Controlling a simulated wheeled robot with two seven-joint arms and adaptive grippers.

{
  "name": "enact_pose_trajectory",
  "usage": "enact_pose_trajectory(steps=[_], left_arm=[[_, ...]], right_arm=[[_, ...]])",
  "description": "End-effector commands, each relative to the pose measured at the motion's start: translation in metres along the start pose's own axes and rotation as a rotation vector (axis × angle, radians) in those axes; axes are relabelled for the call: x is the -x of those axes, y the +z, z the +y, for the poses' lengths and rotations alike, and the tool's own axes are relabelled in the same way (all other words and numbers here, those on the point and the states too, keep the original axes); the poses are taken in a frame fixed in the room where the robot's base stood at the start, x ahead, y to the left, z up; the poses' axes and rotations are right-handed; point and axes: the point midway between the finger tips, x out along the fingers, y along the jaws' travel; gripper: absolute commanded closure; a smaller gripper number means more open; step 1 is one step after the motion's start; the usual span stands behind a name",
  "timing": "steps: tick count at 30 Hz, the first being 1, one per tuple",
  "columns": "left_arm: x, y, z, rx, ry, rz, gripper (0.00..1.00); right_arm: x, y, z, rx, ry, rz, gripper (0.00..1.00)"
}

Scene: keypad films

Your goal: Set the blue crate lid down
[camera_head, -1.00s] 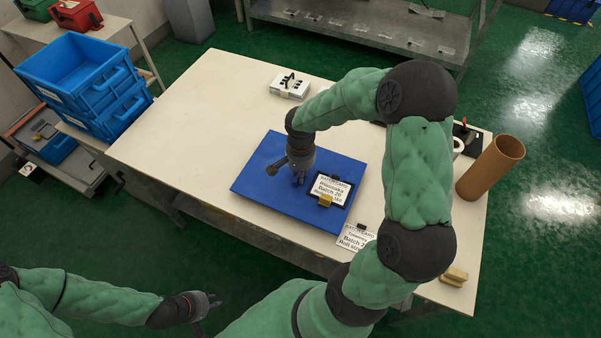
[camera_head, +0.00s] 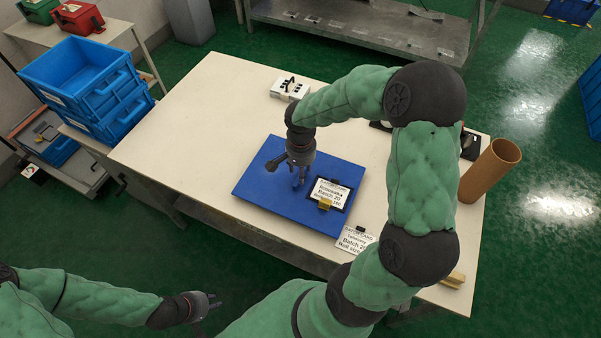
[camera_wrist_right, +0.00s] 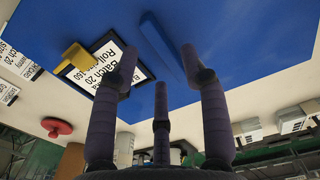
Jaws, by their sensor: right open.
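The blue crate lid (camera_head: 262,190) lies flat on the cream table, and it also fills the upper part of the right wrist view (camera_wrist_right: 240,40). A black-framed batch card with a yellow clip (camera_head: 325,203) rests on its right part. My right gripper (camera_head: 298,180) is over the lid's middle, fingers pointing down. In the right wrist view its fingers (camera_wrist_right: 165,85) are spread with nothing held, near a raised blue bar (camera_wrist_right: 158,38) on the lid. Contact with the bar cannot be told. My left gripper (camera_head: 211,302) hangs empty before the table, its fingers apart.
Stacked blue crates (camera_head: 85,80) stand left of the table. A white keypad-like box (camera_head: 290,88) sits at the table's back edge. A brown tube (camera_head: 489,171) stands at the right. A second card (camera_head: 356,241) lies by the front edge. The table's left part is clear.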

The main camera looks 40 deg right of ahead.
Motion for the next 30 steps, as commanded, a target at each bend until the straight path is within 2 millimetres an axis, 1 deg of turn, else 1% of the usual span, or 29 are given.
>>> enact_pose_trajectory(steps=[1,6,9,12,18,30], left_arm=[[0.008,0.0,0.003,0.0,0.0,0.0,0.78],[0.021,0.001,0.007,0.0,0.0,0.0,0.78],[0.026,0.001,0.009,0.0,0.0,0.0,0.78],[0.029,0.001,0.011,0.0,0.0,0.0,0.78],[0.032,0.001,0.011,0.0,0.0,0.0,0.78],[0.032,0.001,0.011,0.0,0.0,0.0,0.78]], right_arm=[[0.016,-0.001,-0.001,0.001,-0.003,0.003,0.55],[0.05,0.0,-0.001,0.001,-0.002,0.001,0.55],[0.066,0.0,0.0,0.002,-0.001,0.001,0.55],[0.077,0.0,0.0,0.002,0.0,0.0,0.55],[0.086,0.001,0.0,0.002,0.0,-0.001,0.55],[0.086,0.001,0.0,0.002,0.001,-0.001,0.55]])
